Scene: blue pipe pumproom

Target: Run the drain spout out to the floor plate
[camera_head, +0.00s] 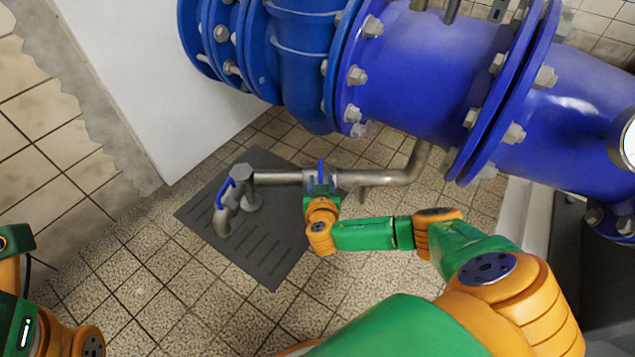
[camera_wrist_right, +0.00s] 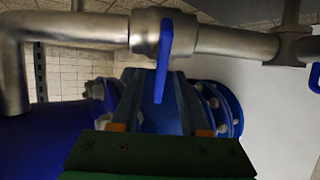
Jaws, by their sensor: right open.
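A metal drain pipe (camera_head: 280,178) runs across above the dark slotted floor plate (camera_head: 275,270). At its left end is a downturned spout (camera_head: 222,222) with a blue handle (camera_head: 223,192) beside it, over the plate in the head view. A valve (camera_wrist_right: 147,30) on the pipe has a blue lever (camera_wrist_right: 164,55), also visible in the head view (camera_head: 320,168). My right gripper (camera_head: 320,182) is open at this valve. In the right wrist view the lever appears between its fingers (camera_wrist_right: 160,78); contact cannot be told. My left gripper is not in view.
Large blue flanged pipes (camera_head: 420,70) with bolts run above and behind the drain pipe. A white wall panel (camera_head: 135,80) stands at the left. Tiled floor (camera_head: 140,285) around the plate is clear at the front left. A gauge (camera_head: 628,140) sits at the right edge.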

